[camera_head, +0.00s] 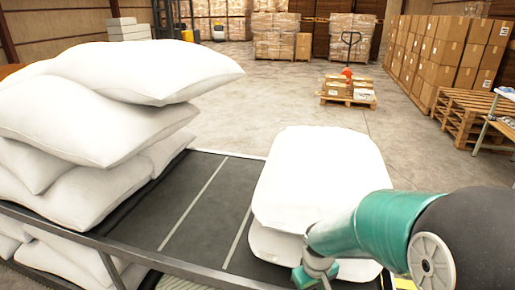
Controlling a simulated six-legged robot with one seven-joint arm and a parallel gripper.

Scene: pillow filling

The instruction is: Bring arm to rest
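White pillows (150,72) lie in an uneven pile at the left, on a dark flat surface (185,215) with light stripes. Two more white pillows (315,175) lie stacked flat on the right part of the same surface. My arm comes in from the lower right, with a green link and a dark joint. Its far end, with green and grey parts (315,272), is low in front of the right stack, near the surface's front edge. The fingertips are not clearly visible. I cannot tell whether the end touches the lower pillow.
A metal rail (150,256) runs along the front edge of the surface. Beyond is open concrete floor (240,115). A pallet with boxes (347,92) and a pallet jack stand mid-floor. Stacked cartons (440,55) and empty pallets (468,115) line the right.

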